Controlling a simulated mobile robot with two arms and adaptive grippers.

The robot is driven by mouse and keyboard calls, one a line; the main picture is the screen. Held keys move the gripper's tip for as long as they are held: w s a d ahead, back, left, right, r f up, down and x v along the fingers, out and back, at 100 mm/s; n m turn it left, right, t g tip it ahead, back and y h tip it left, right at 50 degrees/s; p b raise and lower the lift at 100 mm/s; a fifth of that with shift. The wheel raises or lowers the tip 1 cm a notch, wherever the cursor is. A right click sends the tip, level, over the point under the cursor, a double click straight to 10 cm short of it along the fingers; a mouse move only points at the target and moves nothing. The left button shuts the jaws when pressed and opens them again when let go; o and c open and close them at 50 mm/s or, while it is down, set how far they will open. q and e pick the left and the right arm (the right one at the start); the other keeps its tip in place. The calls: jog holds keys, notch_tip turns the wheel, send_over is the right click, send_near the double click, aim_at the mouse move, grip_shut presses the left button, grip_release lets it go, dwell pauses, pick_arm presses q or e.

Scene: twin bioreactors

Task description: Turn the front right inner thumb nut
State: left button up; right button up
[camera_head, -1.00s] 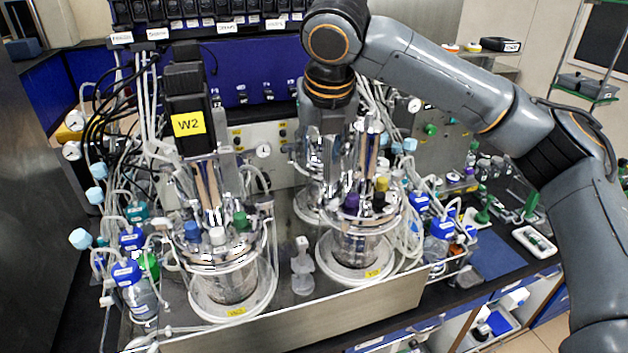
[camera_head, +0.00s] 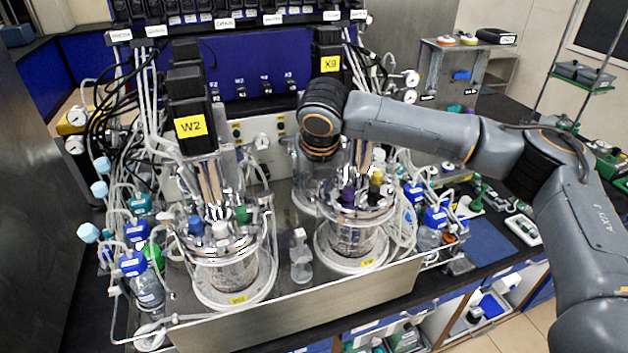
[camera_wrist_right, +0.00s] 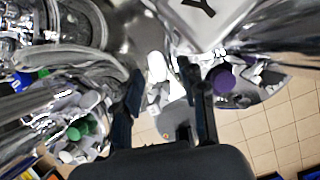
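The right bioreactor (camera_head: 355,235) is a glass vessel with a metal head plate (camera_head: 365,212), a purple cap (camera_head: 347,193) and a yellow cap (camera_head: 376,177). The thumb nuts on its lid are too small to single out. My right gripper (camera_wrist_right: 160,85) is at the left side of this vessel's upper part, mostly hidden behind my wrist and shiny metal in the head view. In the right wrist view its dark fingers are apart with nothing visibly held between them. The purple cap shows just right of them. My left gripper is out of view.
Tubes and blue-capped bottles (camera_head: 435,218) crowd both sides.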

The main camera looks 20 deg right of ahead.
grip_shut()
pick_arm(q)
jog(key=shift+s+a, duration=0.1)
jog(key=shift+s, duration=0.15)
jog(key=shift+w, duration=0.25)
pick_arm(e)
jog(key=shift+a, duration=0.1)
jog(key=shift+a+m+h, duration=0.1)
jog(key=shift+m+h, duration=0.2)
jog(key=shift+m, duration=0.4)
jog(key=m, duration=0.2)
jog(key=m+h, duration=0.1)
jog(key=shift+w+a+g, duration=0.1)
jog(key=shift+a+g, duration=0.15)
jog(key=shift+g, duration=0.05)
jog(key=m, duration=0.2)
jog(key=m+g+h, duration=0.1)
jog(key=m, duration=0.1)
jog(key=shift+w+a, duration=0.2)
jog(key=m+g, duration=0.1)
jog(key=m, duration=0.2)
jog(key=w+m+g+h, duration=0.1)
jog(key=m, duration=0.2)
jog(key=m+g, duration=0.1)
jog(key=m, duration=0.2)
jog(key=shift+w+a+r, duration=0.15)
jog(key=shift+w, duration=0.05)
jog(key=shift+m, duration=0.4)
